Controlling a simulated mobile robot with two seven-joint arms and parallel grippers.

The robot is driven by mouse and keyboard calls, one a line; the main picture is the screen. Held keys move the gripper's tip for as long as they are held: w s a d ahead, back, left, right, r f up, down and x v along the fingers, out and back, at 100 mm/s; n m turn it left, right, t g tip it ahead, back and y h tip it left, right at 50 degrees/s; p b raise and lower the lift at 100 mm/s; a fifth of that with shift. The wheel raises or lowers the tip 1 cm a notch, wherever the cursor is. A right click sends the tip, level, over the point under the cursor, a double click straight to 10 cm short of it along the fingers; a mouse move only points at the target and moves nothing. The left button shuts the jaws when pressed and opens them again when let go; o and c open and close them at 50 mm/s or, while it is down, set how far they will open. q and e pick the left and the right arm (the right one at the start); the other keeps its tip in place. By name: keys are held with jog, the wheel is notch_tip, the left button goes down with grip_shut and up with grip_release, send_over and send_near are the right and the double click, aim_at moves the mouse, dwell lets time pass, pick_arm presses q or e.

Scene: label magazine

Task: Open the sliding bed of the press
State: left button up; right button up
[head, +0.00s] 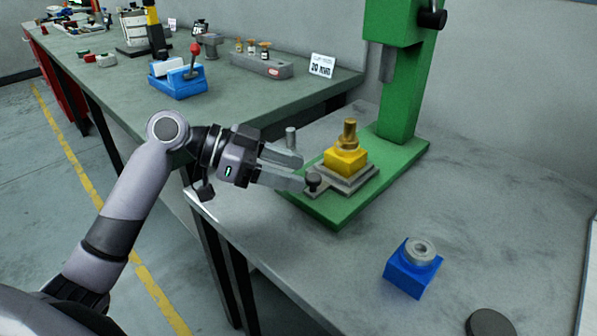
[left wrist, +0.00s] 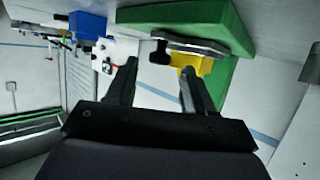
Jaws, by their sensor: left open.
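The green press (head: 398,100) stands on the grey table, its column rising at the back of a green base. Its sliding bed (head: 352,183) is a grey plate on that base, with a dark round knob (head: 313,182) at its front left. A yellow block (head: 345,161) with a brass part (head: 348,135) stands on the bed. My left gripper (head: 298,172) is open beside the knob, its fingers pointing at it. In the left wrist view the knob (left wrist: 160,52) shows ahead of the open fingers (left wrist: 158,82), apart from them. My right gripper is not in view.
A blue block (head: 402,275) with a grey ring sits on the table front, near a dark disc (head: 489,323). A second bench (head: 250,95) behind holds a blue fixture with a red-knobbed lever (head: 180,80) and other items. Table space right of the press is clear.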

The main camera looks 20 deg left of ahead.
pick_arm(q)
jog(key=v, duration=0.5)
dwell(0.5)
